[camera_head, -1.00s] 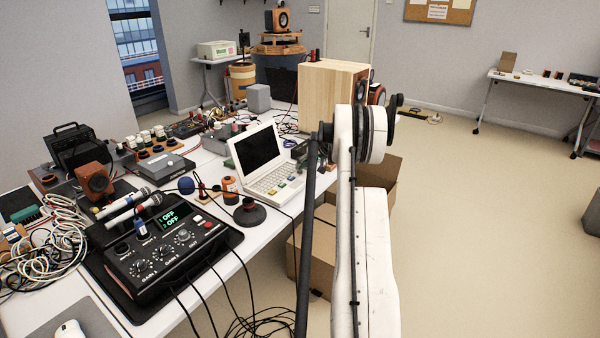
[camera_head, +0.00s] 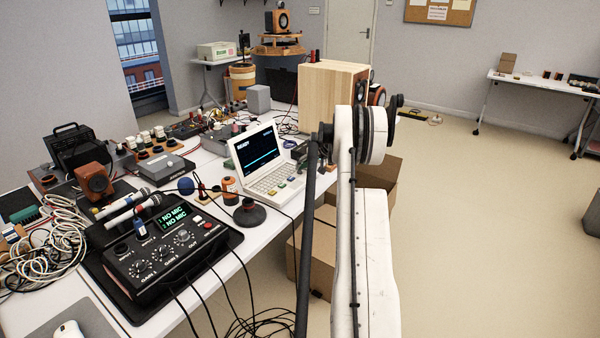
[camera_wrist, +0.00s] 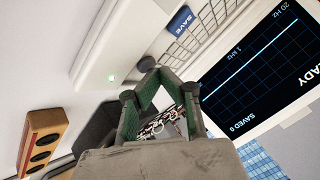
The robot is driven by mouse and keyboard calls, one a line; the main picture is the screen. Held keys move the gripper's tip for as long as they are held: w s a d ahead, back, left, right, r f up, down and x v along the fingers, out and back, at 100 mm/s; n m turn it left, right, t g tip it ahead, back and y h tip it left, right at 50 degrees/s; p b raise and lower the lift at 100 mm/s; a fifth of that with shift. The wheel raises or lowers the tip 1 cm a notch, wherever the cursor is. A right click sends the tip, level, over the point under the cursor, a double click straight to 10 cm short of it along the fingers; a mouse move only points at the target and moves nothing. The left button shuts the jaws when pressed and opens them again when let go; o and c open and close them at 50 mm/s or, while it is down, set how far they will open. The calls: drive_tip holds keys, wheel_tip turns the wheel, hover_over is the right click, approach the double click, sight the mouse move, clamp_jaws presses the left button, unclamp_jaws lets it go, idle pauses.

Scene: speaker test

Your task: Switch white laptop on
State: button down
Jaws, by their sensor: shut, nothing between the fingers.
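The white laptop (camera_head: 268,172) stands open on the table, left of my arm. Its screen (camera_head: 260,149) is lit, with READY and a flat cyan line. In the wrist view the laptop screen (camera_wrist: 262,70) also shows a grid, "1 kHz", "20 Hz" and "SAVED 0".
A black mixer (camera_head: 165,245) with knobs and a lit "NO MIC" display sits at the front of the table. A wooden box (camera_head: 330,95) stands behind the laptop. Cardboard boxes (camera_head: 375,182) are on the floor by the table. Cables and small parts crowd the tabletop.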

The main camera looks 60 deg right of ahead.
drive_tip(key=shift+r, duration=0.6)
wheel_tip(320, 180, up, 6)
drive_tip(key=p, duration=0.1)
drive_tip(key=shift+p, duration=0.4)
idle(0.4)
